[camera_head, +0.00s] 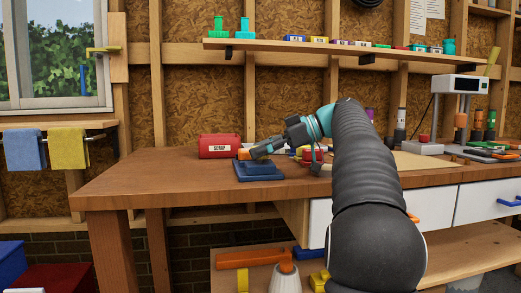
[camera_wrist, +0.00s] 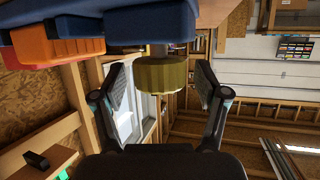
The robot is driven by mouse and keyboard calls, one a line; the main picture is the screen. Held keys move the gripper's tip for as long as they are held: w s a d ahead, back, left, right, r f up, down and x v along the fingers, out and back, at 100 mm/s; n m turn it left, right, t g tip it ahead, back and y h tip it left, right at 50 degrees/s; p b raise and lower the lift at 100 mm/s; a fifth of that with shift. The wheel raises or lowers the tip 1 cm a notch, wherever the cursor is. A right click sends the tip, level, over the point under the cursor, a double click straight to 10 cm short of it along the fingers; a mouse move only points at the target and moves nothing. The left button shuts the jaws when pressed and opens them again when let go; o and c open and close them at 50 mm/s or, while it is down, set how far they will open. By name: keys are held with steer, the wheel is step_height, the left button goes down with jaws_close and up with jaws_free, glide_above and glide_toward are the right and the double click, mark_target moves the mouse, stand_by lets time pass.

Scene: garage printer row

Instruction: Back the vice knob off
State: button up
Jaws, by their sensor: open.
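The blue vice (camera_head: 259,171) stands on the workbench, with an orange part (camera_head: 243,154) at its upper left. In the wrist view the vice's blue body (camera_wrist: 150,24) fills the top, with orange (camera_wrist: 58,48) at the left. A ribbed yellow knob (camera_wrist: 160,76) projects from the blue body. My gripper (camera_wrist: 159,84) is open, one finger on each side of the knob, with visible gaps. In the head view my gripper (camera_head: 262,149) is above the vice, and I cannot make out the knob there.
A red box (camera_head: 220,146) sits behind the vice on the wooden workbench (camera_head: 140,180). Small coloured items (camera_head: 303,153) lie to the right, partly behind my arm. A white-framed machine (camera_head: 458,84) stands farther right. The bench's left end is clear.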

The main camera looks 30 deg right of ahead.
steer(key=shift+d, duration=0.1)
steer(key=v, duration=1.1)
steer(key=shift+s+d+r, duration=0.2)
steer(key=shift+r, duration=0.05)
steer(key=shift+s, duration=0.1)
